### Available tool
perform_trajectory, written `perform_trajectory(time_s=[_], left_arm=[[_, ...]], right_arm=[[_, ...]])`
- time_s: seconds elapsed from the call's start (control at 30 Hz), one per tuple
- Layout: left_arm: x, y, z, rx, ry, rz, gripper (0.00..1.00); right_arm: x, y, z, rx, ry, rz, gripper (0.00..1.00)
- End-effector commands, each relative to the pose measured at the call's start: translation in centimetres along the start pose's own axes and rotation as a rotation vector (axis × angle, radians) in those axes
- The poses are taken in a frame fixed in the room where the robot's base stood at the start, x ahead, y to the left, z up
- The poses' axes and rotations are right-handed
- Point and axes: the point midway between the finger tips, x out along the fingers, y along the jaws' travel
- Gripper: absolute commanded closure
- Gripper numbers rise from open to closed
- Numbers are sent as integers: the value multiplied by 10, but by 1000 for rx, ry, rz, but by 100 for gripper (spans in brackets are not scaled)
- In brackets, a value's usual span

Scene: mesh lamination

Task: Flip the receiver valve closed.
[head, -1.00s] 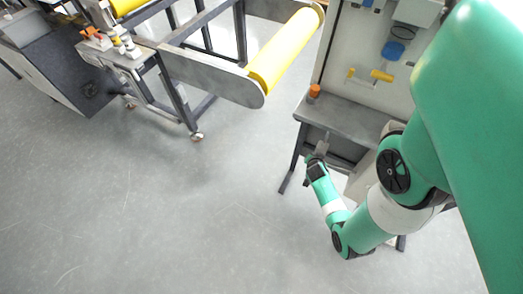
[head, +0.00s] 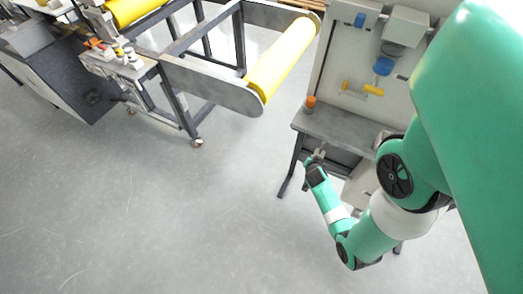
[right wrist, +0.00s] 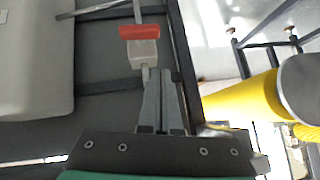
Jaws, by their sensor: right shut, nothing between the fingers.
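A valve-like fitting (right wrist: 145,50), a pale block with a red handle (right wrist: 143,32) across it, shows in the right wrist view just beyond my right fingertips. I cannot be sure that it is the receiver valve. My right gripper (right wrist: 163,75) is shut and empty, its fingers close together just below the pale block; whether they touch it is unclear. In the head view my right gripper (head: 316,156) is at the front left of the grey bench, below its top. My left gripper is not in view.
The bench top (head: 340,126) carries an orange-capped item (head: 310,102) at its left corner. A panel behind it holds yellow handles (head: 373,90) and a blue round part (head: 383,66). A frame with a yellow roller (head: 280,60) stands to the left. The floor in front is clear.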

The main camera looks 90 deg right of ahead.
Motion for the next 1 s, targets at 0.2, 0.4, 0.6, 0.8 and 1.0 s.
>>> perform_trajectory(time_s=[0.2,0.4,0.6,0.8,1.0], left_arm=[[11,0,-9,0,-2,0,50],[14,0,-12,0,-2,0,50],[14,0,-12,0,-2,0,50],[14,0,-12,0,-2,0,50],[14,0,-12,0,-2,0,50]], right_arm=[[-51,-6,1,-6,-2,-4,100],[-73,-8,2,-2,0,0,100],[-76,-7,2,0,1,1,100],[-76,-7,2,0,1,1,100],[-76,-7,2,0,1,1,100]])
